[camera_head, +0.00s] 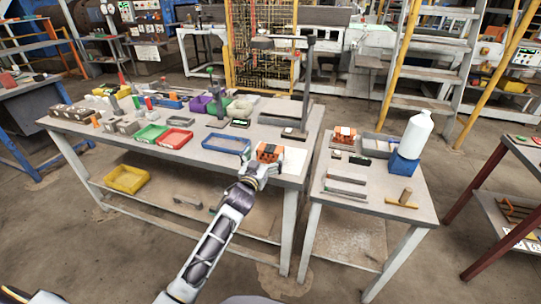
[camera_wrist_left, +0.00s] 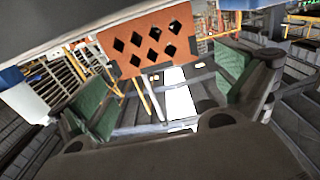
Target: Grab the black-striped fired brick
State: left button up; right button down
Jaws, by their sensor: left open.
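An orange fired brick with black stripes (camera_head: 269,152) sits at the front right corner of the long workbench. In the left wrist view the orange brick (camera_wrist_left: 152,44) shows a face with diamond-shaped holes, just ahead of the fingers. My left gripper (camera_head: 262,169) is at the bench's front edge, close in front of the brick. Its green-padded fingers (camera_wrist_left: 168,85) are spread apart with nothing gripped between them. I cannot tell whether a finger touches the brick. A similar orange brick with dark marks (camera_head: 344,134) sits on the smaller table to the right. My right gripper is not in view.
A blue tray (camera_head: 226,145) lies left of the brick, with red (camera_head: 174,138) and green (camera_head: 150,135) trays further left. A stand (camera_head: 304,85) rises behind. A gap separates the tables.

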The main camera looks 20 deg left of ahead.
aim_at(268, 154)
pick_arm(q)
jog(key=shift+w, duration=0.4)
jog(key=shift+w, duration=0.15)
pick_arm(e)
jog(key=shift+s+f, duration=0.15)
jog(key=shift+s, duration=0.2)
pick_arm(q)
jog(key=shift+w+d+f, duration=0.1)
jog(key=shift+w+f, duration=0.05)
jog(key=shift+w, duration=0.3)
jog(key=shift+w+d+f, duration=0.1)
jog(key=shift+w+f, duration=0.05)
jog(key=shift+w, duration=0.4)
jog(key=shift+w+d+f, duration=0.1)
jog(key=shift+w, duration=1.3)
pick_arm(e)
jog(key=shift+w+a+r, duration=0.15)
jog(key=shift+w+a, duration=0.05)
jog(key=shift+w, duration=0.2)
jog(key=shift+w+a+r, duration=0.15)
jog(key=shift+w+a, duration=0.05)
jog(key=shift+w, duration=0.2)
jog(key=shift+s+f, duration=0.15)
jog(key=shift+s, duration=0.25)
